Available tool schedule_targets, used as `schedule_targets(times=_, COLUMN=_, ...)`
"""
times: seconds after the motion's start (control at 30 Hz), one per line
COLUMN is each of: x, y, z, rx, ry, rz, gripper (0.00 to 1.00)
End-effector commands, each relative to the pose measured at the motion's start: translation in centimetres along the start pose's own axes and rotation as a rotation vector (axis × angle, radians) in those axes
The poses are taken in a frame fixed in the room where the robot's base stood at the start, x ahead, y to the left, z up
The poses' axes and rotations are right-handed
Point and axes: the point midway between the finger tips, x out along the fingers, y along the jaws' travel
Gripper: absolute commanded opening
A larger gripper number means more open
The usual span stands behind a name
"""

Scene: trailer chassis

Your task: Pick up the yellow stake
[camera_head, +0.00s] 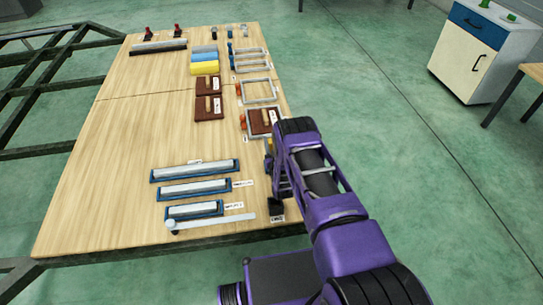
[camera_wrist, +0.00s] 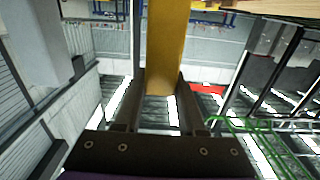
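The yellow stake (camera_wrist: 167,45) fills the upper middle of the wrist view and runs out of the top of the picture. The two dark fingers of my gripper (camera_wrist: 163,80) stand close along both its sides and appear to be closed on its end. In the head view only a small yellow piece of the stake (camera_head: 270,145) shows beside my gripper (camera_head: 271,162), at the right edge of the table. My purple wrist hides most of the stake there. I cannot tell whether it touches the table.
The wooden table (camera_head: 120,150) carries blue-edged bars (camera_head: 196,171) at the front, brown blocks (camera_head: 209,107), a yellow block (camera_head: 204,68) and metal frames (camera_head: 259,91) farther back. A cabinet (camera_head: 470,60) stands at the back right. The table's left half is largely clear.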

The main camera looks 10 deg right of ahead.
Motion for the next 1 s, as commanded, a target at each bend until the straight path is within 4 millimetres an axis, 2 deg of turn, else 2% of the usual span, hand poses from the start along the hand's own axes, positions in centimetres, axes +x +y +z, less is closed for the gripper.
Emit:
schedule_targets(times=0.03, x=-0.01, y=0.0, z=0.01, rx=0.0, ry=0.0, rz=0.0, gripper=0.25)
schedule_targets(times=0.17, x=-0.02, y=0.0, z=0.02, rx=0.0, ry=0.0, rz=0.0, gripper=0.01)
schedule_targets(times=0.2, x=-0.02, y=0.0, z=0.02, rx=0.0, ry=0.0, rz=0.0, gripper=0.0)
schedule_targets(times=1.0, x=-0.04, y=-0.01, z=0.04, rx=0.0, ry=-0.001, rz=0.0, gripper=0.0)
